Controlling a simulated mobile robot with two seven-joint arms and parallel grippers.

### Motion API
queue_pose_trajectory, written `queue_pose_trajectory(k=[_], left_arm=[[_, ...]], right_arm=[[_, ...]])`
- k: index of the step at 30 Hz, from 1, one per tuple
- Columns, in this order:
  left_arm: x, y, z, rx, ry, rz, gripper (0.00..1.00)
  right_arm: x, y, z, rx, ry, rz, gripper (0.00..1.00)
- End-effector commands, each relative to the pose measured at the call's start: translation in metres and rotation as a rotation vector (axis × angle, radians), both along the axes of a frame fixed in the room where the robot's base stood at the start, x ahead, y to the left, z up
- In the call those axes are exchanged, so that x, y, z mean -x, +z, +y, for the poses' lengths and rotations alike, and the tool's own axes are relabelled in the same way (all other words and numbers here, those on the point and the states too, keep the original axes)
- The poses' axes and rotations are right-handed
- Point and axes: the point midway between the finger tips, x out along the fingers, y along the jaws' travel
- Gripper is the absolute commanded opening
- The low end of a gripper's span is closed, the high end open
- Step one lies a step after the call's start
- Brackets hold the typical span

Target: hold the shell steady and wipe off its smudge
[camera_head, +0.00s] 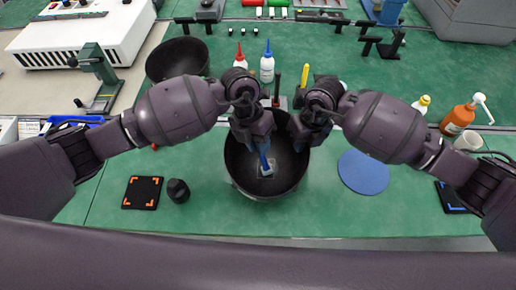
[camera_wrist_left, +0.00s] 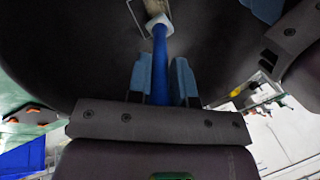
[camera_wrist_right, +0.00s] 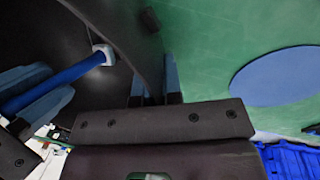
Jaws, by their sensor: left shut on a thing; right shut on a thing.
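The shell is a dark bowl (camera_head: 240,175) standing on the green table in the middle of the head view. My right gripper (camera_head: 298,142) is shut on the bowl's wall at its right rim; the wall runs between its blue fingers (camera_wrist_right: 156,82) in the right wrist view. My left gripper (camera_head: 262,142) is shut on the blue handle of a wiping tool (camera_wrist_left: 160,62), inside the bowl. The tool's white head (camera_wrist_left: 157,25) is down at a pale grey smudge (camera_wrist_left: 149,7) on the inner surface. The head partly hides the smudge; I cannot tell whether they touch.
A second dark bowl (camera_head: 177,58) stands behind at the left. A black mat with orange corners (camera_head: 142,193) and a small black cylinder (camera_head: 178,191) lie front left. A flat blue disc (camera_head: 363,172) lies right. Bottles (camera_head: 267,65) stand behind the shell. The front table strip is clear.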

Motion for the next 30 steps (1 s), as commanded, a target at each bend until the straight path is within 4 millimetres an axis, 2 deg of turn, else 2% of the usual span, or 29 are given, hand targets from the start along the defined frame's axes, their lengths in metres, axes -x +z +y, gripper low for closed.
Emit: queue_pose_trajectory(k=[12, 30], left_arm=[[-0.030, -0.001, 0.000, 0.002, 0.000, 0.003, 0.00], [0.018, 0.000, 0.000, 0.001, -0.002, 0.001, 0.00]], right_arm=[[0.000, 0.000, 0.000, 0.000, 0.000, 0.000, 0.00], [0.000, 0.000, 0.000, 0.000, 0.000, 0.000, 0.00]])
